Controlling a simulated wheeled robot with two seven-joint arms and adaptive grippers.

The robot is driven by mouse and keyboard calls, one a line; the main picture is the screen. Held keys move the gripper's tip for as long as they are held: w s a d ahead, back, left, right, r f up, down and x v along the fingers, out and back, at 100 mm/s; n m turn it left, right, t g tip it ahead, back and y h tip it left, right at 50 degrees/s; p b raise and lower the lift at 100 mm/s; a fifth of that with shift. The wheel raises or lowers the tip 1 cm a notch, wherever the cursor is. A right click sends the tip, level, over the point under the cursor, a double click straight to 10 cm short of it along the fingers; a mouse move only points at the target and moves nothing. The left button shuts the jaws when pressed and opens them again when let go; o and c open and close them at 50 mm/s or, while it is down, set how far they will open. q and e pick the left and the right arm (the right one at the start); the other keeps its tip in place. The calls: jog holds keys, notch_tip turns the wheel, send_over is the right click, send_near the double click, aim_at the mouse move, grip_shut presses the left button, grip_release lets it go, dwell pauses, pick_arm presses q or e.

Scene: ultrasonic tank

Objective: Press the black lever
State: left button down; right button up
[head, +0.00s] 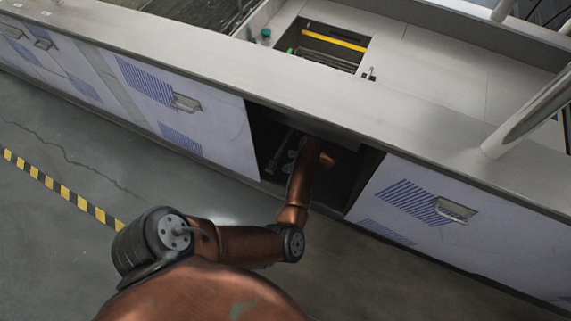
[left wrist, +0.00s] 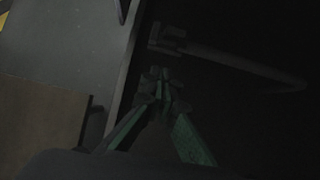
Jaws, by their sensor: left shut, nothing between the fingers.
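My left arm reaches through the open bay of the cabinet (head: 260,130) in the head view, and its gripper is in the shadow inside. In the left wrist view the left gripper (left wrist: 163,82) has green fingers with their dark tips together, shut and empty. Just beyond and above the tips is a dark fitting (left wrist: 165,38) with a long curved rod (left wrist: 245,65) running right. It may be the black lever, but it is too dark to be sure. The tips look close to the fitting; contact cannot be told. My right gripper is not in view.
Closed white panels with handles (head: 186,102) (head: 455,209) flank the dark bay. The grey counter edge (head: 220,70) overhangs it. A tank opening (head: 325,45) is in the top. Grey floor (head: 60,215) with yellow-black tape lies clear at left.

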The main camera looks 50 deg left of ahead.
aim_at(274, 163)
pick_arm(q)
jog(key=shift+s+a+r, duration=0.3)
jog(key=shift+a+r, duration=0.1)
jog(key=shift+a, duration=0.25)
jog(key=shift+s+a+r, duration=0.3)
jog(key=shift+a+r, duration=0.1)
jog(key=shift+a, duration=0.25)
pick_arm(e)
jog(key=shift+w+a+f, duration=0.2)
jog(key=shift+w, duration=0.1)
pick_arm(q)
jog(key=shift+r, duration=0.1)
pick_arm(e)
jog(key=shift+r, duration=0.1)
